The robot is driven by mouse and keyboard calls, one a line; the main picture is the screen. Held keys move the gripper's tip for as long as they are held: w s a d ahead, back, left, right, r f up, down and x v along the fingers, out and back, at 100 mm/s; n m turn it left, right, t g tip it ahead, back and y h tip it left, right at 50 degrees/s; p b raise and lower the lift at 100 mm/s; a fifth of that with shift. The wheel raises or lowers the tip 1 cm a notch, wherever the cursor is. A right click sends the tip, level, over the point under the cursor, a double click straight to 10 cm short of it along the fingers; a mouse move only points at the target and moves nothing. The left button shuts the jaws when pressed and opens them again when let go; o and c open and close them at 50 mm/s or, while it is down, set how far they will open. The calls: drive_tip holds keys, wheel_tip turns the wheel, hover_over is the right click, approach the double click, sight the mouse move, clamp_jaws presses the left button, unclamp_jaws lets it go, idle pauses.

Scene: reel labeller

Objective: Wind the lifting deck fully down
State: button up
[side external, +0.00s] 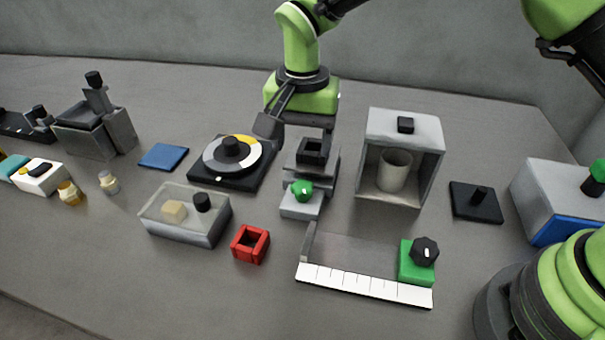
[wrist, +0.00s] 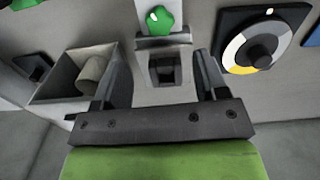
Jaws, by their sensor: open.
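The grey stepped device that looks like the lifting deck (side external: 322,172) stands at the middle of the table, with a black square open-topped holder (side external: 314,150) on top. A green knob (side external: 302,190) sits on its low front block. In the wrist view the holder (wrist: 163,70) lies between my fingers and the green knob (wrist: 159,20) lies beyond them. My gripper (wrist: 163,75) is open and points down just behind and above the device. I cannot tell whether the fingers touch it. The deck's exact height is hard to tell.
A black turntable with a white and yellow disc (side external: 218,171) is close on the left. A grey open-fronted box with a cup (side external: 376,120) is close on the right. A red square frame (side external: 250,244), a clear-lidded box (side external: 180,233) and a white ruled strip (side external: 365,287) lie in front.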

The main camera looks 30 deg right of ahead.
sight(302, 186)
wheel_tip(302, 186, down, 9)
drive_tip(key=shift+f, duration=0.1)
drive_tip(key=shift+c, duration=0.5)
drive_tip(key=c, duration=0.8)
drive_tip(key=shift+c, duration=0.2)
drive_tip(key=n, duration=0.4)
drive_tip(key=shift+n, duration=1.7)
